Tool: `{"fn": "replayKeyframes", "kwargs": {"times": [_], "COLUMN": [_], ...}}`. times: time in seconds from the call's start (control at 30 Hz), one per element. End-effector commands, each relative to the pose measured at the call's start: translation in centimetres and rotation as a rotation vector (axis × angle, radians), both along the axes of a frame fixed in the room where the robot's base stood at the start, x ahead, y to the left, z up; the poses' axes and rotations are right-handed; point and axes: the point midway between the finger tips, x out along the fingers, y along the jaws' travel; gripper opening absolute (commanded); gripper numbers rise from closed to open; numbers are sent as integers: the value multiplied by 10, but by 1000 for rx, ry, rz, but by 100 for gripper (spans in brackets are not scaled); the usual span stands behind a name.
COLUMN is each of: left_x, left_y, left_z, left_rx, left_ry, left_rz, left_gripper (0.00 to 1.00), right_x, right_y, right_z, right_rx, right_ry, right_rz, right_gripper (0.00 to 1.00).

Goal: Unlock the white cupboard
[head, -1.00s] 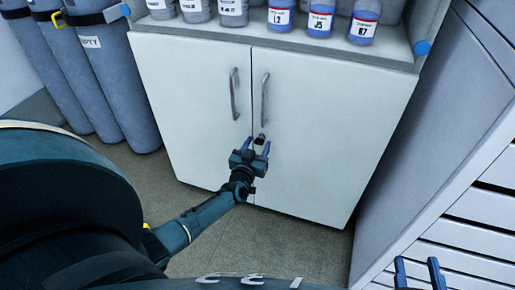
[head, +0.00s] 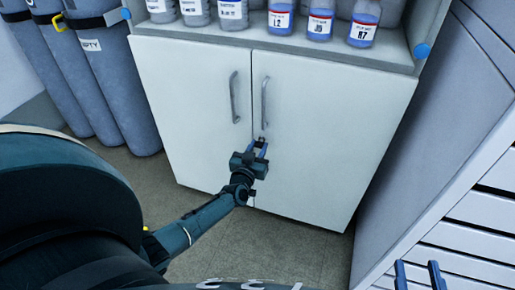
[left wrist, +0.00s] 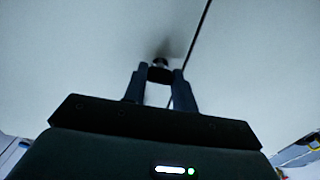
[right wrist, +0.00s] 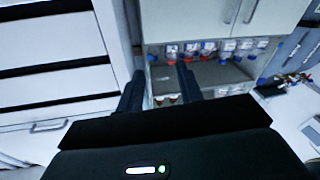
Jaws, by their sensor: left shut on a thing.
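The white cupboard (head: 325,115) stands ahead with both doors closed, each with a vertical metal handle. My left gripper (head: 261,147) is at the right door, just below its handle and close to the gap between the doors. In the left wrist view its fingers (left wrist: 159,76) are shut on a small dark piece, apparently the key, against the door at the round lock (left wrist: 160,62). The fingers hide most of this piece, so I cannot tell how it is turned. My right gripper (head: 418,275) is open and empty, away from the cupboard; it also shows in the right wrist view (right wrist: 160,83).
Labelled bottles (head: 320,22) stand in a row on the shelf above the cupboard doors. Grey gas cylinders (head: 112,90) stand to the left. A white drawer unit (head: 480,205) is at the right. The floor (head: 280,245) before the cupboard is clear.

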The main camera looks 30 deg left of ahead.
Motion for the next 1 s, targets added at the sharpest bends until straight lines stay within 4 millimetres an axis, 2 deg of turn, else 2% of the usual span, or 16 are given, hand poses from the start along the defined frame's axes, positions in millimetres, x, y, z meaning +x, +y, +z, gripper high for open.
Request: {"fn": "replayKeyframes", "kwargs": {"times": [0.37,1.0], "left_x": [0,0], "left_y": [0,0], "left_z": [-1,-2], "left_rx": [-146,-721], "left_ry": [-34,-173], "left_rz": [0,0], "left_gripper": [4,4], "right_x": [0,-2], "right_y": [1,5], "right_z": [0,-6], "right_rx": [3,23], "right_ry": [-17,-44], "right_rz": [3,28], "right_gripper": [36,36]}}
